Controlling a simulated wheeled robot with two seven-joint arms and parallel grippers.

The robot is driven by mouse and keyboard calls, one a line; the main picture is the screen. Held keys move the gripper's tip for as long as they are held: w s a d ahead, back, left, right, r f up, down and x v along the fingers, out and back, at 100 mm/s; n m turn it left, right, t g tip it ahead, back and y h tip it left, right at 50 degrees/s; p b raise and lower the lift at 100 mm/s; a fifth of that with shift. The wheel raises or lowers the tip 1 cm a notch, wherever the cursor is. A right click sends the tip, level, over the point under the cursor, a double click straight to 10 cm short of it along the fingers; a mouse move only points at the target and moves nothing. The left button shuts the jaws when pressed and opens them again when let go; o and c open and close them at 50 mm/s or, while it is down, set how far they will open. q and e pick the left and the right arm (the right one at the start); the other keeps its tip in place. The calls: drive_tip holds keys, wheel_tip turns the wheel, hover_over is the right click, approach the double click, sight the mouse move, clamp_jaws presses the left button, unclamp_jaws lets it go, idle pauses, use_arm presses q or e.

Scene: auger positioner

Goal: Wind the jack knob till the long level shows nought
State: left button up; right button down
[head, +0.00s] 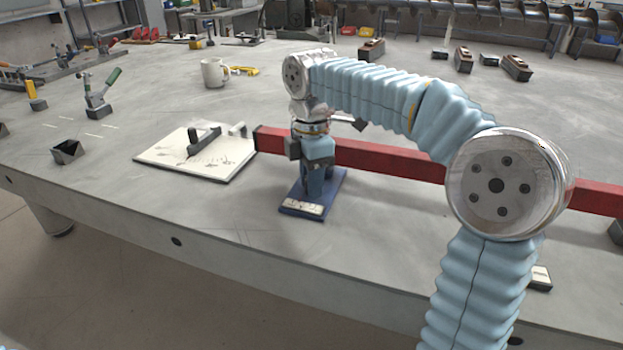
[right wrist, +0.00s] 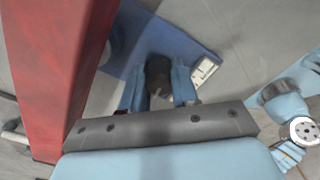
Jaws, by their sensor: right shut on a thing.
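My right gripper (head: 316,188) points down over a blue base plate (head: 330,190), in front of the long red beam (head: 390,158). In the right wrist view, its two blue fingers (right wrist: 157,92) are shut on a dark round knob (right wrist: 158,72). The red beam (right wrist: 50,70) runs close along the left there. In the head view the gripper hides the knob and most of the jack. A pale marked plate (head: 303,208) lies on the front of the base plate; it also shows in the right wrist view (right wrist: 204,72). I cannot read it. I cannot make out a level's bubble. My left gripper is out of view.
A white board (head: 195,165) with a dark tool on it lies left of the beam's end. A mug (head: 214,73), a green-handled clamp (head: 98,100) and a small dark holder (head: 67,152) stand further left.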

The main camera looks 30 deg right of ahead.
drive_tip(key=m, duration=0.4)
drive_tip(key=shift+r+m, duration=0.1)
drive_tip(key=shift+m, duration=0.2)
drive_tip(key=m, duration=0.4)
drive_tip(key=shift+m, duration=0.3)
drive_tip(key=m, duration=0.4)
drive_tip(key=shift+m, duration=0.3)
drive_tip(key=m, duration=1.2)
drive_tip(key=shift+m, duration=0.3)
drive_tip(key=m, duration=0.4)
drive_tip(key=shift+m, duration=2)
